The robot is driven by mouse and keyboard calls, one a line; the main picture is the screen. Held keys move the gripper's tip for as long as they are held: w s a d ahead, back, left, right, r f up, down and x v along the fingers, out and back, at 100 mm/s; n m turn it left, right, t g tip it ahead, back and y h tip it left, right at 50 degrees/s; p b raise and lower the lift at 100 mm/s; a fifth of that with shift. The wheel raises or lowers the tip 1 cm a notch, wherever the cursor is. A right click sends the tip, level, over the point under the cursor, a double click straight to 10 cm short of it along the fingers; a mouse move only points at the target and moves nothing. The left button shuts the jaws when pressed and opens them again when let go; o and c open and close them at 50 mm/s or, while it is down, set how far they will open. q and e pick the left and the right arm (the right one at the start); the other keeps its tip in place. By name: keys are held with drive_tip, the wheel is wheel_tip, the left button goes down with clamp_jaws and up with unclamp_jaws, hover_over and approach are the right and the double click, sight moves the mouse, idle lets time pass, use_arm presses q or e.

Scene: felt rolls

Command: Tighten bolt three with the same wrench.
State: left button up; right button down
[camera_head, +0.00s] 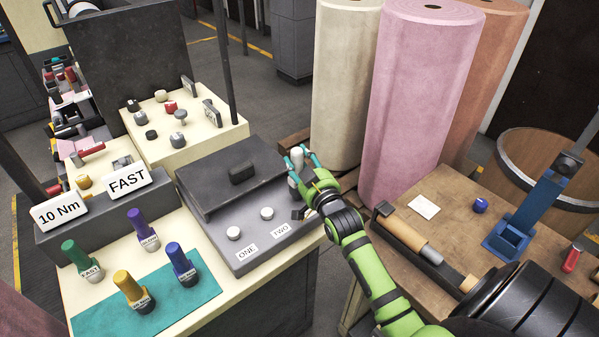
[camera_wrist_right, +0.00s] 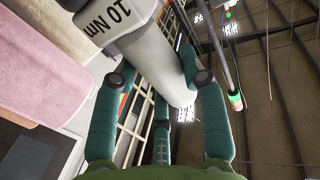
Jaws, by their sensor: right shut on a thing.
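My right gripper (camera_head: 306,168) is shut on a pale grey cylindrical tool (camera_head: 297,158), held upright at the right end of the grey panel (camera_head: 220,240). In the right wrist view the tool (camera_wrist_right: 158,62) sits between the teal fingers (camera_wrist_right: 165,78) and bears the label "10 Nm". White bolts stand on the panel beside the labels ONE (camera_head: 234,233) and TWO (camera_head: 267,213). No third bolt or label shows; my gripper covers that end, and I cannot tell whether the tool touches anything there. My left gripper is not in view.
Green (camera_head: 74,253), purple (camera_head: 140,226), yellow (camera_head: 128,287) and blue (camera_head: 179,261) handled tools stand on or near a teal mat (camera_head: 95,322). A dark raised cover (camera_head: 215,165) lies behind the bolts. Tall felt rolls (camera_head: 415,100) stand close behind my right gripper.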

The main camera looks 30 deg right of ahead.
drive_tip(key=shift+s+f, duration=0.1)
drive_tip(key=shift+f, duration=0.85)
idle(7.0)
